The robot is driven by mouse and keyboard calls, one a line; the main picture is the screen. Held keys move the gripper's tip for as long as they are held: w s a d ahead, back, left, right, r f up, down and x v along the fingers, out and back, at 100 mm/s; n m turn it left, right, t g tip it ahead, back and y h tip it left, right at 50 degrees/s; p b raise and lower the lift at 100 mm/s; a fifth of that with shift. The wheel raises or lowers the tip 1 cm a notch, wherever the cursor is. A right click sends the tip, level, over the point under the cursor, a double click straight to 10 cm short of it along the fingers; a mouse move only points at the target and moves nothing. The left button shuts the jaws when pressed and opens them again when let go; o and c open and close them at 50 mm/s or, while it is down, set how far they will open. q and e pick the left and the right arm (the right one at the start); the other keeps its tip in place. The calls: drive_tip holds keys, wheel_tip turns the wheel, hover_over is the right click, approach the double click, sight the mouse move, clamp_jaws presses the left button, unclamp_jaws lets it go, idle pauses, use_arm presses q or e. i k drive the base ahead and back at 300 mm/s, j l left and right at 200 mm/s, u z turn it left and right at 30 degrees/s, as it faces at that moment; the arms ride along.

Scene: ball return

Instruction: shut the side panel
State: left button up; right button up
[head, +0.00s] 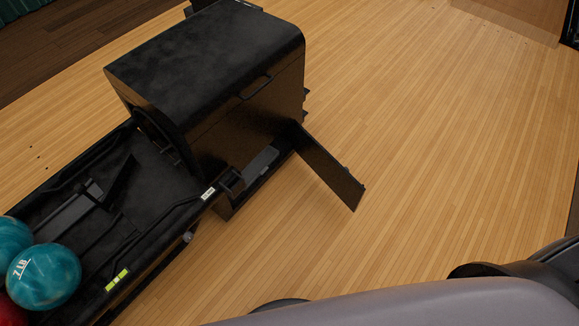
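The side panel (328,167) is a dark flat door low on the side of the black ball return (215,55). It stands swung open, sticking out over the wood floor to the right of the machine. Behind it the low opening (262,165) in the machine's side is exposed, with a grey part inside. Neither of my grippers shows in the head view, so nothing is seen touching the panel.
The ball rack (150,185) extends to the lower left, with teal balls (43,277) and part of a red ball at its end. Wood floor (440,130) is clear to the right of the panel. A grey rounded surface, probably my own body, fills the bottom right.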

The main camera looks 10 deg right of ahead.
sight(343, 183)
drive_tip(key=l+u, duration=0.1)
drive_tip(key=u, duration=0.3)
drive_tip(key=l+u, duration=0.2)
drive_tip(key=l, duration=0.25)
drive_tip(key=k+l+u, duration=0.15)
drive_tip(key=l, duration=0.25)
drive_tip(key=k+l+u, duration=0.2)
drive_tip(key=l, duration=0.25)
drive_tip(key=l+u, duration=0.2)
drive_tip(key=l, duration=0.2)
drive_tip(key=k+l, duration=0.2)
drive_tip(key=l, duration=0.25)
drive_tip(key=k+l, duration=0.15)
drive_tip(key=l, duration=0.25)
drive_tip(key=k+l, duration=0.2)
drive_tip(key=l, duration=0.25)
drive_tip(key=k+l+u, duration=0.1)
drive_tip(key=l, duration=0.3)
drive_tip(key=k+l, duration=0.45)
drive_tip(key=l, duration=0.4)
drive_tip(key=i+l+u, duration=0.25)
drive_tip(key=i+l, duration=0.25)
drive_tip(key=i+l+u, duration=0.3)
drive_tip(key=i+l, duration=0.35)
drive_tip(key=i, duration=0.05)
